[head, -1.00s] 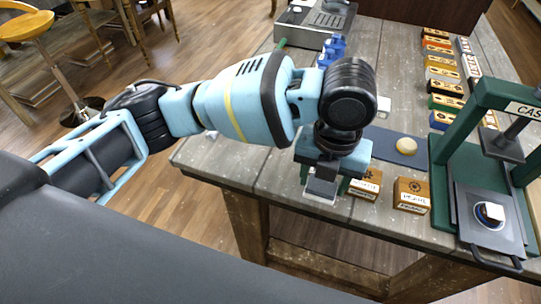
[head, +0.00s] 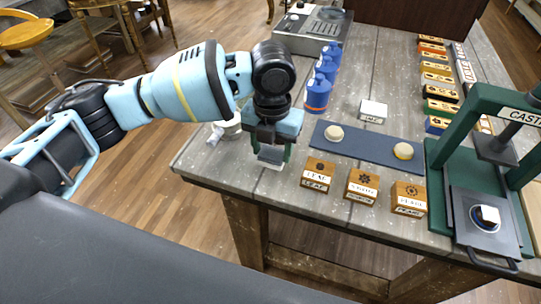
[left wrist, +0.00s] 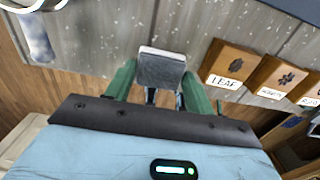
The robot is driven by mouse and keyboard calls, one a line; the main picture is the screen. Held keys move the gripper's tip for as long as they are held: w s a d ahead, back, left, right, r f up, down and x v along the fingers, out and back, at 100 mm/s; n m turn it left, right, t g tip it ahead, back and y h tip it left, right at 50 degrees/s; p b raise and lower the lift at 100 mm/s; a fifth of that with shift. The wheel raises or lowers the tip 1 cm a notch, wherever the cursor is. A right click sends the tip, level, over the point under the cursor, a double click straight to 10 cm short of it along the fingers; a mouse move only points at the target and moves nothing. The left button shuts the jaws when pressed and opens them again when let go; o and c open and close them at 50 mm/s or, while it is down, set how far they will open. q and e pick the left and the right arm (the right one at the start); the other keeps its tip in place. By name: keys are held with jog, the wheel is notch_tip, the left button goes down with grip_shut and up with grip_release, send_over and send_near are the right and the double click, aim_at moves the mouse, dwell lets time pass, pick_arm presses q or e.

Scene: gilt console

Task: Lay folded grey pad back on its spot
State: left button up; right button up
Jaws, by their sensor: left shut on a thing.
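My left gripper (head: 271,153) is shut on the folded grey pad (head: 270,155) near the front left edge of the grey plank table (head: 215,165). In the left wrist view, the grey pad (left wrist: 160,69) is a small block with a pale edge, between the two green fingers (left wrist: 160,88). It appears held above the tabletop, to the left of the LEAF block. I cannot tell from these views which spot belongs to the pad. My right gripper is not in view.
Wooden stamp blocks, LEAF (head: 318,175) leftmost, line the front. Behind are a blue mat (head: 370,146) with two pale discs, a white block (head: 373,111) and blue canisters (head: 318,92). A green press (head: 445,165) stands right. A white vessel (head: 230,124) is behind my gripper.

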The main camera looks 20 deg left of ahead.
aim_at(270, 152)
pick_arm(q)
jog(key=shift+w+a+f, duration=0.1)
jog(key=shift+f, duration=0.8)
jog(key=shift+w+a+f, duration=0.1)
jog(key=shift+f, duration=0.75)
jog(key=shift+s+f, duration=0.1)
jog(key=shift+f, duration=0.05)
jog(key=o, duration=0.9)
notch_tip(270, 152, up, 12)
jog(key=shift+r, duration=0.15)
